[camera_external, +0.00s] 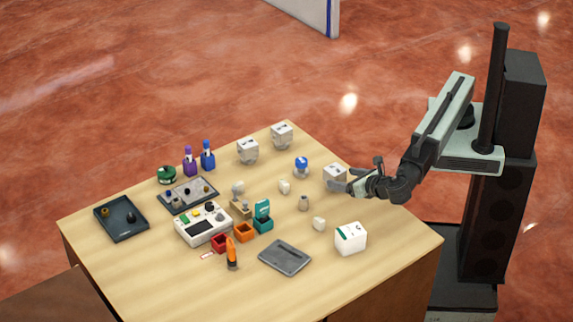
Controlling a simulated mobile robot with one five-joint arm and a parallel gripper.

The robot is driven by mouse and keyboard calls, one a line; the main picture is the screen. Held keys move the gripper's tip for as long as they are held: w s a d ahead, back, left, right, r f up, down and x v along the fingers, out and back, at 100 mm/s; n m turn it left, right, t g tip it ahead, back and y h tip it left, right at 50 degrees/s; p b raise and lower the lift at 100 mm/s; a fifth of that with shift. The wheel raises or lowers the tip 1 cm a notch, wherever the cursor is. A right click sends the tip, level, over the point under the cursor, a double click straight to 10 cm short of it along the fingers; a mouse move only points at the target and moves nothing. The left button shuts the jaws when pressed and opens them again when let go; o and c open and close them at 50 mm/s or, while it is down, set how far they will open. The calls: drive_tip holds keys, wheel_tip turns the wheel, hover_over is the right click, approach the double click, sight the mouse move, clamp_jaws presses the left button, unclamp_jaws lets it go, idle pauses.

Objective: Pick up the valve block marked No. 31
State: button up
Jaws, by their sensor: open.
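Three similar pale grey-white blocks stand on the table: one at the back (282,134), one left of it (247,149), and one at the right (333,174). They may be valve blocks, but no number can be read on any of them, so I cannot tell which is No. 31. My gripper (355,180) is open, low over the table at the right block's right side. It partly covers that block's lower right. I cannot tell whether it touches the block.
A blue-topped part (301,166) and small pale parts stand left of my gripper. A white box (350,238) stands in front. Further left are a white device (203,224), a dark tray (121,218) and colored bins. The table's right corner is clear.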

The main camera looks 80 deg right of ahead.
sight(329, 172)
drive_tip(key=b+x, duration=0.1)
drive_tip(key=x, duration=0.1)
drive_tip(key=shift+w+d+f, duration=0.15)
drive_tip(key=shift+d, duration=0.1)
drive_tip(key=shift+r+b+x, duration=0.15)
drive_tip(key=shift+b+x, duration=0.25)
drive_tip(key=shift+x, duration=1)
drive_tip(key=shift+r+b+x, duration=0.1)
drive_tip(key=shift+b+x, duration=0.25)
drive_tip(key=shift+x, duration=1)
clamp_jaws()
